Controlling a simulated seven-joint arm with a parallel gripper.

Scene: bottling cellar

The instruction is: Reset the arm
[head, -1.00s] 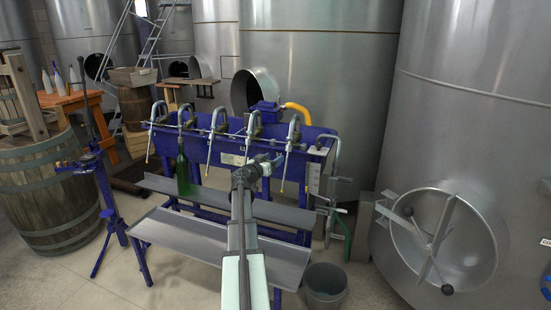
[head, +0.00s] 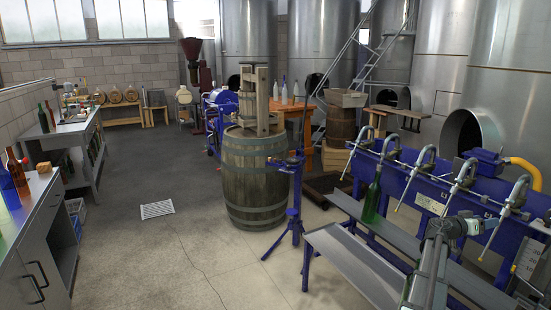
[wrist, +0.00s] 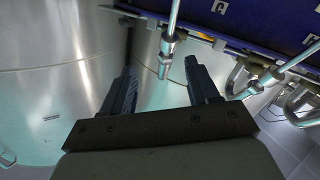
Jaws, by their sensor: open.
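My gripper (wrist: 160,88) is open in the wrist view, its two dark fingers apart with nothing between them. A metal filling spout (wrist: 168,50) of the blue bottling machine shows beyond the fingers. In the head view my arm rises at the lower right, in front of the blue bottling machine (head: 425,200); the fingertips are hard to make out there.
A wooden barrel (head: 255,185) with a small press on it stands mid-room, with a blue stand (head: 295,200) beside it. A counter (head: 35,230) with bottles is at left. Steel tanks (head: 320,40) line the back. The floor (head: 150,260) between counter and barrel is mostly clear.

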